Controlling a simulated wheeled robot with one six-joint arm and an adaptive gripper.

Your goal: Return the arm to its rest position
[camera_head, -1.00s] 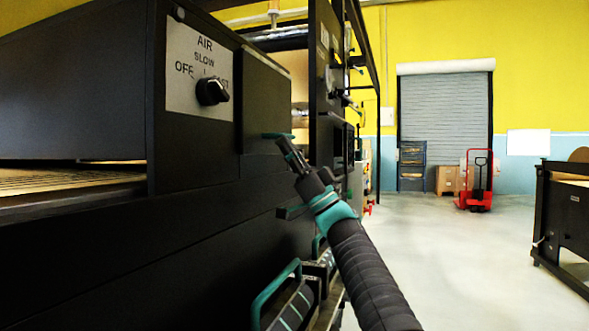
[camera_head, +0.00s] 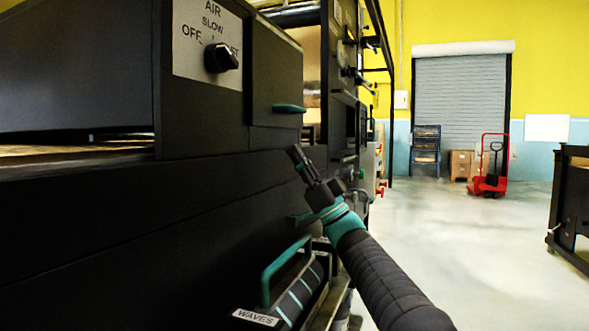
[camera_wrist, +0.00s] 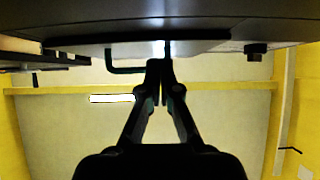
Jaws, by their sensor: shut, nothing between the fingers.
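My gripper (camera_head: 303,164) is at the end of my dark arm with teal bands, in the middle of the head view. It is shut and empty, just off the right end of the black machine (camera_head: 110,220). It points up and left, below a small teal handle (camera_head: 289,108) on the machine's side box. In the wrist view my gripper (camera_wrist: 159,68) shows its fingers together under the dark underside of a machine part (camera_wrist: 200,30), with ceiling and yellow walls beyond.
The air panel (camera_head: 207,45) with its black knob (camera_head: 221,58) is at upper left. A red pallet truck (camera_head: 491,170) and boxes (camera_head: 462,165) stand by the grey shutter (camera_head: 461,100).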

